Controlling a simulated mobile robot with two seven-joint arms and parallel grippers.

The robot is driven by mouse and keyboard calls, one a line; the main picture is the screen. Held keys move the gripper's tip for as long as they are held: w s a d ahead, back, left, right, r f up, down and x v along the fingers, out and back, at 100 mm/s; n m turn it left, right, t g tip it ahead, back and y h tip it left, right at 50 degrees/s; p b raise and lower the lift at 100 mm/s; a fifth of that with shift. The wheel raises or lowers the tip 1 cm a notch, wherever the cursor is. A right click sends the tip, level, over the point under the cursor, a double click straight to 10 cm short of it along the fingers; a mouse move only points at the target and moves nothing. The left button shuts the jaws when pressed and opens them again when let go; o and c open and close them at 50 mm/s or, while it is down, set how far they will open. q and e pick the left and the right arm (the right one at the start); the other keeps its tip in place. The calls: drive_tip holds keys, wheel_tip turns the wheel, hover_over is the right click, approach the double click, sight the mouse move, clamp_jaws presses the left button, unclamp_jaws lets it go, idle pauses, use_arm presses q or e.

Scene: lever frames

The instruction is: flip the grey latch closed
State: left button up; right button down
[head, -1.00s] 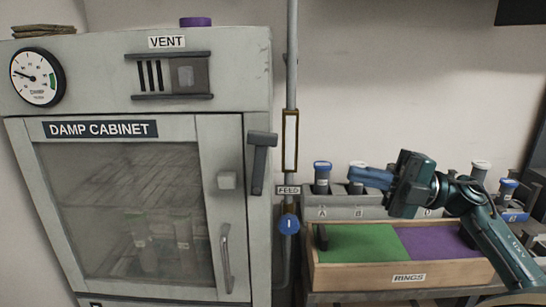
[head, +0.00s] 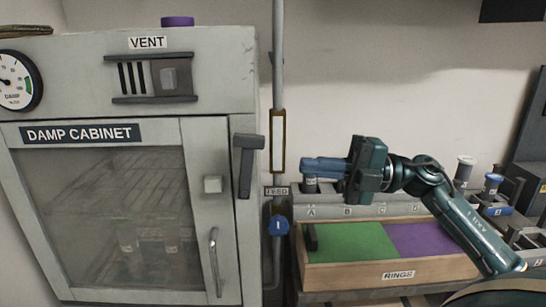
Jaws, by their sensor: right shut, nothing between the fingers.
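The grey latch (head: 246,166) is on the right side of the damp cabinet's front, beside the door edge. Its dark grey arm hangs down from a short crosspiece at the top. My left gripper is not in view.
A vertical feed pipe (head: 278,60) with a sight glass and a blue tag (head: 278,226) stands between latch and gripper in the picture. A wooden rings tray (head: 345,277) lies below my right arm, with a labelled rack behind it. A door handle (head: 214,262) sticks out.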

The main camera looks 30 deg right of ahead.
sight(247, 168)
use_arm(q)
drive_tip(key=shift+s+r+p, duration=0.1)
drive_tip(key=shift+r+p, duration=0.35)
drive_tip(key=shift+p, duration=0.4)
use_arm(e)
drive_tip(key=f+x, duration=0.1)
drive_tip(key=x, duration=0.6)
drive_tip(key=shift+a+r, duration=0.15)
drive_tip(key=shift+r, duration=0.4)
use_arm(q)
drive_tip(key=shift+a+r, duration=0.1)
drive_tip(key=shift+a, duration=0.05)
use_arm(e)
drive_tip(key=shift+w, duration=0.1)
